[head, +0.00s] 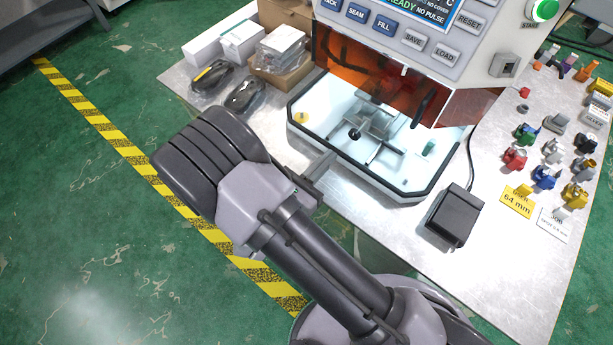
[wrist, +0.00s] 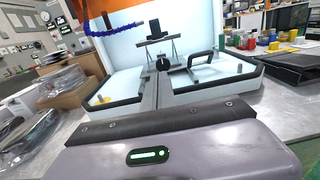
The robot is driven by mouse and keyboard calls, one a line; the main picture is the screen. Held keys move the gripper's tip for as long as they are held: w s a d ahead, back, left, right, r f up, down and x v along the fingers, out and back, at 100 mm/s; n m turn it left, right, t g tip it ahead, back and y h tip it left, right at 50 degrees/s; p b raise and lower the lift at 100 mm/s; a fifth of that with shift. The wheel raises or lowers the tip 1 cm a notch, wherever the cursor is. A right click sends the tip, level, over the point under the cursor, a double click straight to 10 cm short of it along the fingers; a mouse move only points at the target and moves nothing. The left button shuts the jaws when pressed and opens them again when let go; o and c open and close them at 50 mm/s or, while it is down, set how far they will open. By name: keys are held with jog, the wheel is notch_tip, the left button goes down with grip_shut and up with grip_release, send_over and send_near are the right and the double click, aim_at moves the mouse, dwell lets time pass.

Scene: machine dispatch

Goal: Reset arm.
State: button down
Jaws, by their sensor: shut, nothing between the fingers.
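My arm reaches up from the bottom of the head view, in front of the table. My gripper (head: 326,165) is at the front left edge of the machine's open white chamber. In the wrist view my gripper (wrist: 157,100) points into the chamber, with its fingers together and nothing between them. The machine (head: 440,45) stands on the table with a screen and blue buttons. Its white chamber (head: 400,178) has a black rim and holds a metal fixture with a black knob (head: 354,134). Part of the gripper is hidden behind my wrist in the head view.
A black box (head: 453,216) sits right of the chamber. Several coloured parts and a yellow 64 mm card (head: 517,201) lie further right. Cardboard boxes (head: 282,70) and bagged dark items (head: 243,94) stand at the left. Yellow-black tape (head: 110,135) crosses the green floor.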

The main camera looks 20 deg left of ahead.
jog(key=p+v, duration=0.1)
jog(key=v, duration=0.6)
jog(key=d+r+m+g+h, duration=0.2)
jog(key=d+r+m+g, duration=0.45)
jog(key=d+m, duration=0.25)
jog(key=d+r+m+g+h, duration=0.1)
jog(key=d+r+m+g, duration=0.5)
jog(key=d+m+g, duration=0.25)
jog(key=s+d+r+m+g+y, duration=0.2)
jog(key=s+d+r+m+y, duration=0.2)
jog(key=s+m+y, duration=0.4)
notch_tip(320, 180, up, 9)
jog(key=w+a+m+t+y, duration=0.1)
jog(key=m+t+y, duration=0.3)
jog(key=m, duration=0.6)
jog(key=shift+w+a+f+t+y, duration=0.2)
jog(key=shift+w+a+t+y, duration=0.1)
jog(key=shift+t, duration=0.9)
